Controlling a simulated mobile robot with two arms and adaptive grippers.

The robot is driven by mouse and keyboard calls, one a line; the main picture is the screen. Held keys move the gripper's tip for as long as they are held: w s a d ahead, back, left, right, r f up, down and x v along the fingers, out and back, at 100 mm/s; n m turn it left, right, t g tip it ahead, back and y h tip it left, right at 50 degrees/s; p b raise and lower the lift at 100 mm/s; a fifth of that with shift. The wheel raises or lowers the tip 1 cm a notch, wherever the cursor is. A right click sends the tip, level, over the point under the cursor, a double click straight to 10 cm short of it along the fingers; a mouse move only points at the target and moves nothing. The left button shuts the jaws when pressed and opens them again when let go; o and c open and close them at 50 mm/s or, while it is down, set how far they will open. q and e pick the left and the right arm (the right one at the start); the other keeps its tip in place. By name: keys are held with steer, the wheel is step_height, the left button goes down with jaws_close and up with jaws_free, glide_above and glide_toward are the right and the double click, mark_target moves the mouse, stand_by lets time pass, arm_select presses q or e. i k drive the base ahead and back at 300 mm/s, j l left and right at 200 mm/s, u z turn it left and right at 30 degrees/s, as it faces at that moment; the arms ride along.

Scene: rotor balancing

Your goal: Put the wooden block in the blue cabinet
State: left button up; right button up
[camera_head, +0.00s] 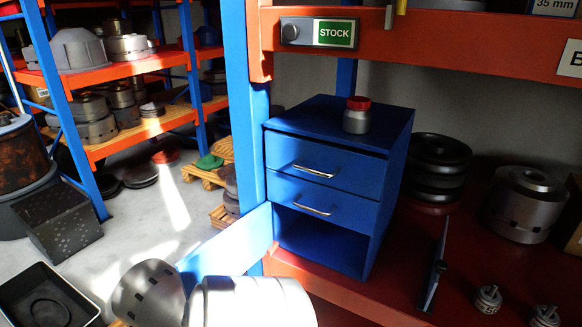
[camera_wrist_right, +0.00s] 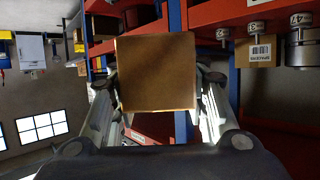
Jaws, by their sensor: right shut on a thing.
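The blue cabinet (camera_head: 378,165) stands on the red shelf in the head view. It has two closed drawers, and the compartment below them is open and looks empty. A lit blue panel (camera_head: 228,245) stands out at its lower left, and a thin blue panel with a black knob (camera_head: 436,265) stands at its right; they look like open doors. In the right wrist view, my right gripper (camera_wrist_right: 160,84) is shut on the wooden block (camera_wrist_right: 156,72), a brown square face between both fingers. The block and right gripper are not recognisable in the head view. My left gripper is not in view.
A red-capped jar (camera_head: 357,115) stands on the cabinet. Dark stacked discs (camera_head: 438,165) and a grey metal rotor (camera_head: 527,203) stand to its right. Small metal weights (camera_head: 488,298) sit at the shelf's front right. An orange beam (camera_head: 420,35) with a STOCK sign crosses above.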

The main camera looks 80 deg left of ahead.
mark_target(333, 246)
steer(key=k+j+u, duration=0.3)
steer(key=k, duration=0.3)
steer(key=k+j+u, duration=0.25)
steer(key=k+j, duration=0.35)
steer(key=u, duration=1.7)
steer(key=i+u, duration=0.2)
steer(key=i, duration=0.3)
